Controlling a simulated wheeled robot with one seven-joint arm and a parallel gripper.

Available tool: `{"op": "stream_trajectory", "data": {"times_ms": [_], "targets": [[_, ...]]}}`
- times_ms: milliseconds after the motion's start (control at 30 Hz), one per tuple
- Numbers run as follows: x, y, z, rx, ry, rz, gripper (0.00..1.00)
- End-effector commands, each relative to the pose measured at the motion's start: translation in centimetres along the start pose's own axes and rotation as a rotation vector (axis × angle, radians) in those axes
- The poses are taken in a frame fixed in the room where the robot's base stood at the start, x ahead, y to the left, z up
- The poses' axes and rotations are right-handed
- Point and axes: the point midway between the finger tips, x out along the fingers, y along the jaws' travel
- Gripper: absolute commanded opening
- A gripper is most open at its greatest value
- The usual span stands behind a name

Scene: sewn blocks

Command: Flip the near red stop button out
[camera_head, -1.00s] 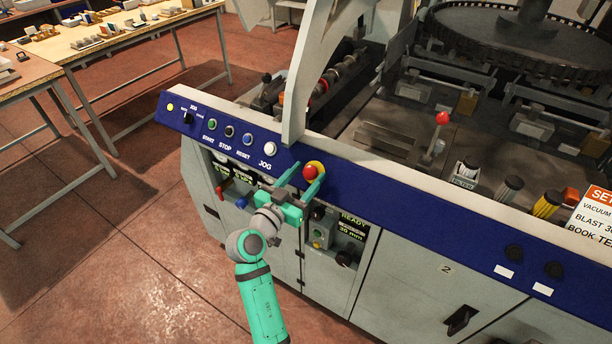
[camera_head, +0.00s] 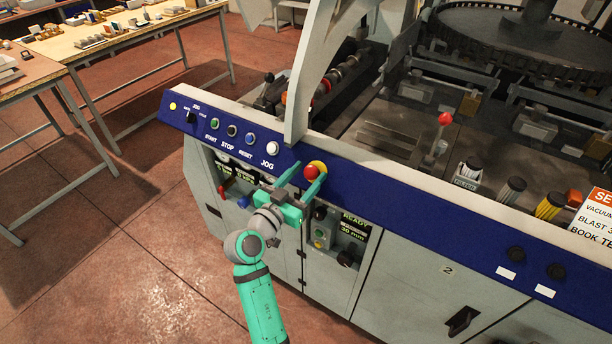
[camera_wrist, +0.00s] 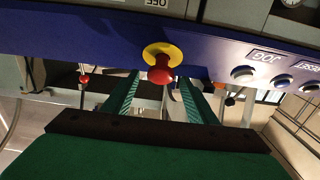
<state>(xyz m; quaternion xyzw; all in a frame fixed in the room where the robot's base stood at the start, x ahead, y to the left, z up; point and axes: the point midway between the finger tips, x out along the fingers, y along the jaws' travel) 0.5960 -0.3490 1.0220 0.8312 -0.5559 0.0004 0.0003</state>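The near red stop button (camera_head: 311,172) is a red mushroom head on a yellow round plate, set in the blue front panel (camera_head: 400,207) right of the JOG button. It also shows in the wrist view (camera_wrist: 160,72), between and just beyond the fingertips. My green gripper (camera_head: 302,182) is in front of the panel with its fingers pointing at the button. In the wrist view my gripper (camera_wrist: 160,92) is open, one finger to each side of the red head. I cannot tell whether either finger touches it.
Left of the stop button are the white JOG button (camera_head: 272,148) and the RESET (camera_head: 250,138), STOP and START buttons. Below is a recess with a READY display (camera_head: 354,222). A grey curved frame (camera_head: 300,95) rises close behind the panel. A red-knobbed lever (camera_head: 444,119) stands farther back.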

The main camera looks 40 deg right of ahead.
Motion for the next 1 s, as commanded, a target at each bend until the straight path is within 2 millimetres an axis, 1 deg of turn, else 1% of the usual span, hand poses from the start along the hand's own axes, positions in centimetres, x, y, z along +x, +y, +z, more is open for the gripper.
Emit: {"op": "stream_trajectory", "data": {"times_ms": [133, 233, 367, 600, 700, 833, 1000], "targets": [[-0.3, 0.0, 0.0, 0.000, 0.000, -0.001, 0.52], [-1.3, -0.1, 0.1, 0.000, -0.001, -0.002, 0.52], [-3.5, -0.2, 0.1, 0.000, -0.001, -0.005, 0.52], [-8.0, -0.2, 0.1, -0.001, 0.000, -0.005, 0.52], [-9.3, -0.1, 0.0, 0.000, 0.000, -0.003, 0.52], [-10.5, -0.1, 0.1, -0.001, -0.001, -0.002, 0.52], [-10.9, -0.1, 0.0, -0.001, 0.000, -0.001, 0.52]]}}
